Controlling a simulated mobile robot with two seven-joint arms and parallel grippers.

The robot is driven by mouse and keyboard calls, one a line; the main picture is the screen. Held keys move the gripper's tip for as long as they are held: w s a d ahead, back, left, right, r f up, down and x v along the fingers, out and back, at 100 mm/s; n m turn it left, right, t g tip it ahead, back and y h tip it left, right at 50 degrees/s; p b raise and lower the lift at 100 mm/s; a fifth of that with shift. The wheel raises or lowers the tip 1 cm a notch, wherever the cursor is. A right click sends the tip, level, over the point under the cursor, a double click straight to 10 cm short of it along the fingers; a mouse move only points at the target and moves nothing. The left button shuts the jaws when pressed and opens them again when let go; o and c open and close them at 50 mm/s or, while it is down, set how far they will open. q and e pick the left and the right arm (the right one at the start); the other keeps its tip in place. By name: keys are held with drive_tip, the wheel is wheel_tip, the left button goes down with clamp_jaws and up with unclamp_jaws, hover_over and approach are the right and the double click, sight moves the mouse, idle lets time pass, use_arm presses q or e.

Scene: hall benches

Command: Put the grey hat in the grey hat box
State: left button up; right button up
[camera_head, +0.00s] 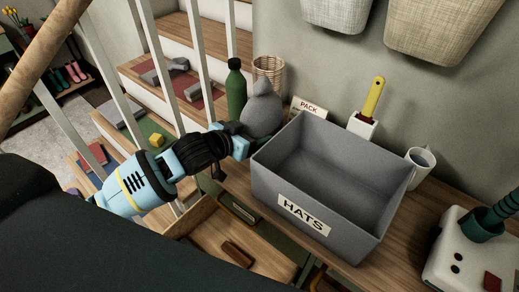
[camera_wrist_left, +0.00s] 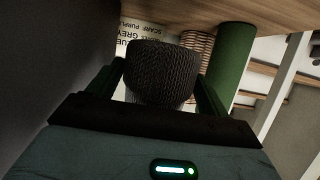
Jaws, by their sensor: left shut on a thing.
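The grey hat (camera_head: 262,113), knitted with a pointed top, is at the left back of the grey box, outside it. My left gripper (camera_head: 243,138) is shut on its lower part. In the left wrist view the dark ribbed hat (camera_wrist_left: 160,73) sits between the two fingers of the left gripper (camera_wrist_left: 162,88). I cannot tell whether the hat touches the bench top. The grey hat box (camera_head: 278,190), labelled HATS, stands open and empty on the bench, just right of the gripper. My right gripper is not in view.
A green bottle (camera_head: 236,92) and wicker basket (camera_head: 270,69) stand behind the hat. A PACK card (camera_head: 309,106), a white holder with a yellow-handled brush (camera_head: 372,100) and a mug (camera_head: 420,166) line the box's far side. An open drawer (camera_head: 215,240) lies below.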

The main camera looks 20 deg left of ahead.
use_arm(q)
drive_tip(key=shift+f, duration=1.3)
drive_tip(key=shift+f, duration=0.1)
drive_tip(key=shift+f, duration=1.7)
drive_tip(key=shift+f, duration=0.2)
drive_tip(key=o, duration=1)
